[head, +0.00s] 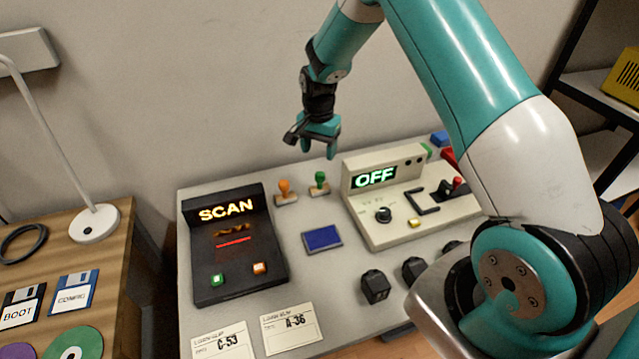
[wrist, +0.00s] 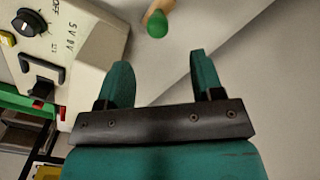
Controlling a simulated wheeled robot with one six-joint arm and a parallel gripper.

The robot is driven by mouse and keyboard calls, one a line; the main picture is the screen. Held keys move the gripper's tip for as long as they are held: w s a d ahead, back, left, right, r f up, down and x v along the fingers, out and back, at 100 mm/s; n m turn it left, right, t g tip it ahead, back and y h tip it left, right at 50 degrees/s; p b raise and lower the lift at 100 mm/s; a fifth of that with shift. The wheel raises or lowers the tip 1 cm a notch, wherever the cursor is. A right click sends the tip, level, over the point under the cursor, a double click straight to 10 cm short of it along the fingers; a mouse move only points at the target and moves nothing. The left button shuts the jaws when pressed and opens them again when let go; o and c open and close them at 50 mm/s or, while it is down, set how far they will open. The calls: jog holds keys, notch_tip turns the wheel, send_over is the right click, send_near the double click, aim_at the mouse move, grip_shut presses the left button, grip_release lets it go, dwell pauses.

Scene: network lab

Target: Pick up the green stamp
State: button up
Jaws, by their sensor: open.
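The green stamp (head: 319,181) stands upright at the back of the grey table (head: 330,275), between the orange stamp and the console reading OFF. In the wrist view the green stamp (wrist: 158,22) shows at the top edge, its green knob towards me and its lower part mostly cut off. My gripper (head: 318,150) hangs above and behind the stamp in the head view, apart from it. In the wrist view my gripper (wrist: 160,72) has its two teal fingers spread, with nothing between them. The stamp lies beyond the fingertips, roughly in line with the gap.
The orange stamp (head: 285,190) stands close to the left of the green one. The OFF console (head: 385,235) is close on the right. A black SCAN box (head: 235,270) and a blue ink pad (head: 322,238) are nearby. The wall (head: 230,90) rises behind the table.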

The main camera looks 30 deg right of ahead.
aim_at(320, 173)
notch_tip(320, 173, down, 4)
jog(key=shift+r+p, duration=0.2)
jog(key=shift+p, duration=0.1)
jog(key=shift+s+d+f+p, duration=0.1)
jog(key=shift+f+p, duration=0.4)
jog(key=shift+f, duration=0.85)
jog(key=shift+s+f+p, duration=0.1)
jog(key=shift+f+p, duration=0.35)
jog(key=shift+f, duration=0.9)
jog(key=c, duration=1)
jog(key=shift+r, duration=0.1)
notch_tip(320, 173, up, 20)
jog(key=b, duration=0.3)
